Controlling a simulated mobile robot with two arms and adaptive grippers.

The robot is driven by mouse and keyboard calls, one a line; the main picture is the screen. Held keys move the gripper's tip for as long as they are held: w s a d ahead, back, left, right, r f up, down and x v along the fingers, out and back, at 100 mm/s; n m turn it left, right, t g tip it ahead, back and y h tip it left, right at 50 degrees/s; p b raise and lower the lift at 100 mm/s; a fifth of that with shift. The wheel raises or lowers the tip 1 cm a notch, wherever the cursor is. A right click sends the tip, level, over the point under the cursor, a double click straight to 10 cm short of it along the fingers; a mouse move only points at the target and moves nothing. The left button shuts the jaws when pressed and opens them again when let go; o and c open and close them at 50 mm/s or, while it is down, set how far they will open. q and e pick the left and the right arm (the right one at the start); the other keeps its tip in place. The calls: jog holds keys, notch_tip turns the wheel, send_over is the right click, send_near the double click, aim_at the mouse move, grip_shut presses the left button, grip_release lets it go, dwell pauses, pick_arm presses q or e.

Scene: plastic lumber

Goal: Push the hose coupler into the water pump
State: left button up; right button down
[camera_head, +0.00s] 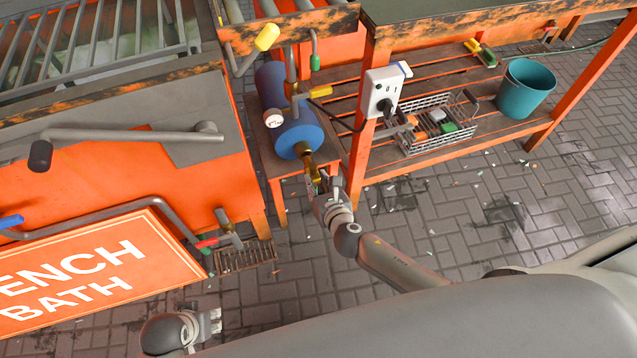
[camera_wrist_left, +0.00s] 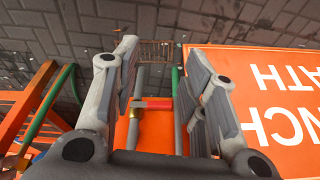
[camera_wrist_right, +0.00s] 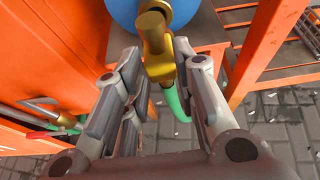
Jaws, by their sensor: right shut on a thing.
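The blue water pump (camera_head: 300,133) sits on the low wooden shelf, and its brass outlet (camera_head: 312,168) points down toward the front. In the right wrist view the pump (camera_wrist_right: 155,8) is at the top, with the brass outlet (camera_wrist_right: 154,35) below it. My right gripper (camera_head: 322,182) is at the outlet, shut on the brass hose coupler (camera_wrist_right: 183,55) with a green hose (camera_wrist_right: 173,102). Coupler and outlet overlap in view; I cannot tell how deep the coupler sits. My left gripper (camera_head: 215,321) is open and empty, low over the paving.
A white socket box (camera_head: 386,88) is on the orange post right of the pump. A wire basket (camera_head: 437,125) and a teal bucket (camera_head: 525,90) stand on the shelf. An orange sign (camera_head: 100,270) and a floor grate (camera_head: 243,257) are at left.

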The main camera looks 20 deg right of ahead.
aim_at(314, 174)
jog(key=shift+w, duration=0.3)
pick_arm(q)
jog(key=shift+f, duration=0.5)
pick_arm(e)
jog(key=shift+w, duration=0.3)
pick_arm(q)
jog(key=shift+f, duration=0.1)
jog(key=shift+w, duration=0.1)
pick_arm(e)
jog(key=shift+w, duration=0.45)
pick_arm(q)
jog(key=shift+s+f, duration=0.15)
jog(key=shift+s, duration=0.05)
pick_arm(e)
jog(key=shift+w, duration=0.2)
jog(key=shift+w, duration=0.25)
pick_arm(q)
jog(key=shift+s+f, duration=0.2)
jog(key=shift+f, duration=0.1)
jog(key=shift+w+r+p, duration=0.15)
jog(key=shift+w+p, duration=0.1)
jog(key=shift+p, duration=0.05)
pick_arm(e)
jog(key=shift+w, duration=0.35)
